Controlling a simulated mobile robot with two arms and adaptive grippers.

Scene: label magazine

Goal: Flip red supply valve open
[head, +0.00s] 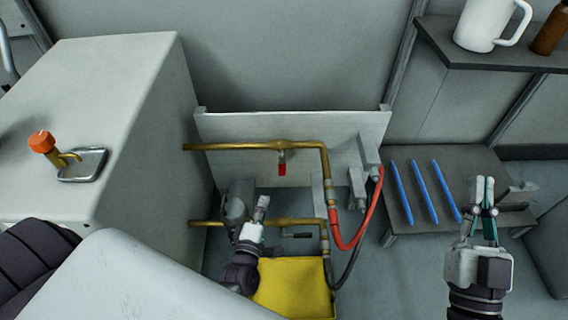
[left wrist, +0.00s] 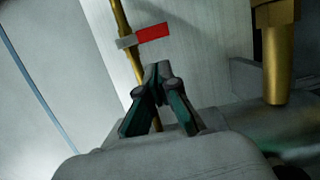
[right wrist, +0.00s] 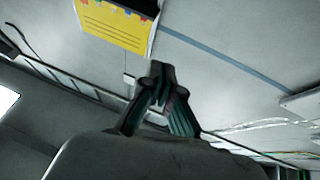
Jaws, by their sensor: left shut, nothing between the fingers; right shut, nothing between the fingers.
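The red valve handle (head: 282,168) hangs down from the upper brass pipe (head: 240,146), across the pipe's line. In the left wrist view the handle (left wrist: 153,32) sticks out sideways from the brass pipe (left wrist: 122,20), just beyond my fingertips. My left gripper (head: 263,202) is below and left of the handle in the head view; its closed fingers (left wrist: 158,70) hold nothing and look apart from the handle. My right gripper (head: 486,182) is far to the right, shut and empty, near the low dark table; its closed fingers also show in the right wrist view (right wrist: 161,68).
A red hose (head: 350,243) loops down right of the pipes. A lower brass pipe (head: 205,223) and a yellow panel (head: 293,285) lie below. Blue rods (head: 421,190) rest on the low table (head: 400,222). A large grey cabinet (head: 110,90) with an orange-knobbed lever (head: 42,142) stands left.

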